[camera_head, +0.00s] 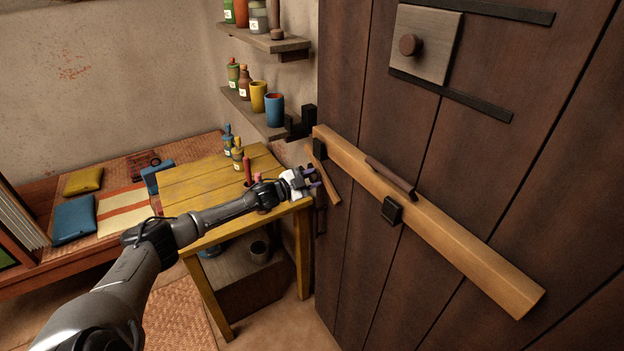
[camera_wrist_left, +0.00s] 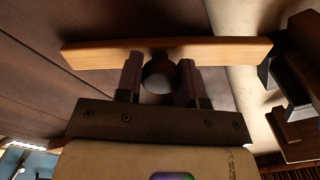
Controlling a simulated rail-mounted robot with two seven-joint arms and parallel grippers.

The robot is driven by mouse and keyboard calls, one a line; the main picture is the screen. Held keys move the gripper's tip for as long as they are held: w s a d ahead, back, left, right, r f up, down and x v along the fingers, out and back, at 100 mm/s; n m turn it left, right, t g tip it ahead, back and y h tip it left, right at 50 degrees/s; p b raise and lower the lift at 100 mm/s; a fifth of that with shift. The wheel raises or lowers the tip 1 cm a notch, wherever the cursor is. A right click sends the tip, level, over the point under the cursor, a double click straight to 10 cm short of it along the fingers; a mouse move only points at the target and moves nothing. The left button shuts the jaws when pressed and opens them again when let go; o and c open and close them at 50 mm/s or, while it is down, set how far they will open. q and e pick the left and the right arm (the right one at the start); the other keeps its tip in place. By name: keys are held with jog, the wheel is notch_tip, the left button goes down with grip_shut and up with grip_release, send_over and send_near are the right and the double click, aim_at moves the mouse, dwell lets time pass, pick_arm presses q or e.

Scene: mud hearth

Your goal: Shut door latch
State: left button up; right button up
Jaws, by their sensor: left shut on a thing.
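The dark plank door (camera_head: 465,165) fills the right of the head view. A long wooden bar (camera_head: 450,235) slants across it through black brackets, with a brown peg handle (camera_head: 391,178) on it. A short wooden strip (camera_head: 327,182) is at the door's left edge; it also shows in the left wrist view (camera_wrist_left: 220,48). My left gripper (camera_head: 314,182) is at this strip. In the left wrist view its fingers (camera_wrist_left: 160,82) are shut on a dark round knob (camera_wrist_left: 158,75) in front of the strip's middle. My right gripper is out of view.
A black wall bracket (camera_head: 301,122) is beside the door, left of the bar's upper end. A yellow table (camera_head: 205,185) stands under my left forearm, with small bottles on it. Shelves with jars and cups (camera_head: 274,110) are above. A low bench (camera_head: 40,270) is at left.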

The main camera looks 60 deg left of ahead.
pick_arm(q)
jog(key=shift+a+f, duration=0.1)
grip_shut()
jog(key=shift+a+f+n+p, duration=0.25)
jog(key=shift+f+n+p, duration=0.2)
jog(key=shift+n, duration=0.55)
jog(key=shift+a+f+n, duration=0.15)
jog(key=shift+f+n, duration=0.45)
jog(key=shift+n, duration=0.1)
jog(key=shift+a+f+n, duration=0.1)
jog(key=shift+f+n, duration=0.9)
jog(key=shift+n, duration=0.4)
jog(key=shift+f, duration=0.1)
jog(key=o, duration=1.1)
grip_release()
